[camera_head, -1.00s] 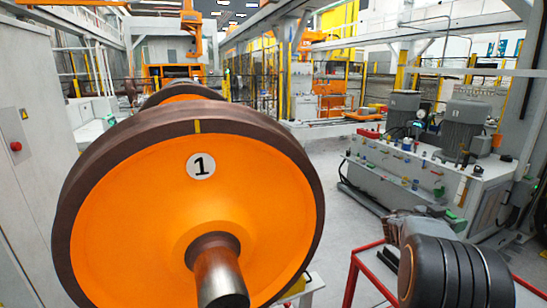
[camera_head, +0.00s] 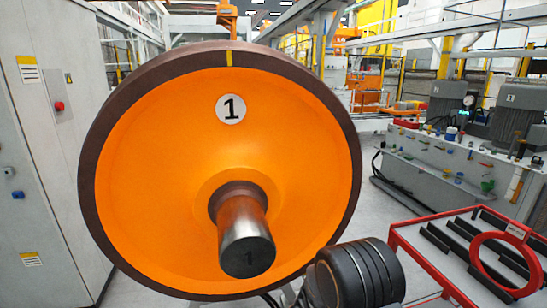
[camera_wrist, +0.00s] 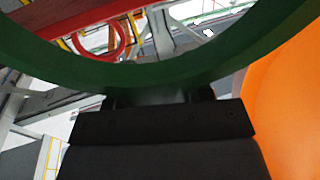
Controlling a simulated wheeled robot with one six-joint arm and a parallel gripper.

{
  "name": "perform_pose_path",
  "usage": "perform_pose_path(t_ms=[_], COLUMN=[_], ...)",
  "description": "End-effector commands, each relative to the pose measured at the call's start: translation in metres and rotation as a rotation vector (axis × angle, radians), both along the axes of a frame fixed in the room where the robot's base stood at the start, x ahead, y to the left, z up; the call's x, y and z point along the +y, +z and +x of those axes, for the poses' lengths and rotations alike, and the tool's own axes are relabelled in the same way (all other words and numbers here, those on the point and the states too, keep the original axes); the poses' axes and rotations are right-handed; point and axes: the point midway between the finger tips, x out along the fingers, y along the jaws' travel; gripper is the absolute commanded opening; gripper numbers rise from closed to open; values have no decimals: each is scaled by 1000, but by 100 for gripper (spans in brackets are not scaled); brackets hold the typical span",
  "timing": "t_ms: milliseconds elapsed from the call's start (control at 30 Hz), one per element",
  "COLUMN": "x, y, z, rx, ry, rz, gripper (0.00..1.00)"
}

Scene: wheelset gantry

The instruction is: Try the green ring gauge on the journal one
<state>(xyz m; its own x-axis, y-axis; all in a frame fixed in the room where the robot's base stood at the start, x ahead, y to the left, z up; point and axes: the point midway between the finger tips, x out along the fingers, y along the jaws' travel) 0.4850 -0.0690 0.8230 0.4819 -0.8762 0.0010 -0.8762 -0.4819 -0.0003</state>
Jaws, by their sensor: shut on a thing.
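The green ring gauge (camera_wrist: 160,70) arcs across the upper part of the wrist view, held at its rim by my gripper (camera_wrist: 160,98). The fingertips are mostly hidden behind the dark gripper body. In the head view, journal one (camera_head: 243,228) is a bare steel stub marked 1, jutting from the hub of the orange wheel (camera_head: 150,170). The wheel also fills the right side of the wrist view (camera_wrist: 290,100). No ring is around the journal. The head view shows my dark arm link right of and below the journal, but not the green ring or gripper.
A red-framed rack (camera_head: 435,217) with dark bars and a red ring (camera_head: 475,262) stands at the right. A grey machine bench (camera_head: 430,170) with motors is behind it. Grey cabinets (camera_head: 45,150) stand close at the left. Grey floor shows between wheel and rack.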

Motion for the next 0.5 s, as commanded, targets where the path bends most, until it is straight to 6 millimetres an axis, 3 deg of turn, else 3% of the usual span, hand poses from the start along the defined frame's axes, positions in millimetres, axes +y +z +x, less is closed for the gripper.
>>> perform_pose_path(t_ms=[33, 233, 367, 500], x=[15, 54, 66, 70], y=[-20, -46, -47, -29], z=[0, 0, 1, 1], rx=[4, 0, -1, 1], ry=[38, 132, 160, 169], rz=[-2, 0, 0, -1], gripper=[20, 20, 20, 20])
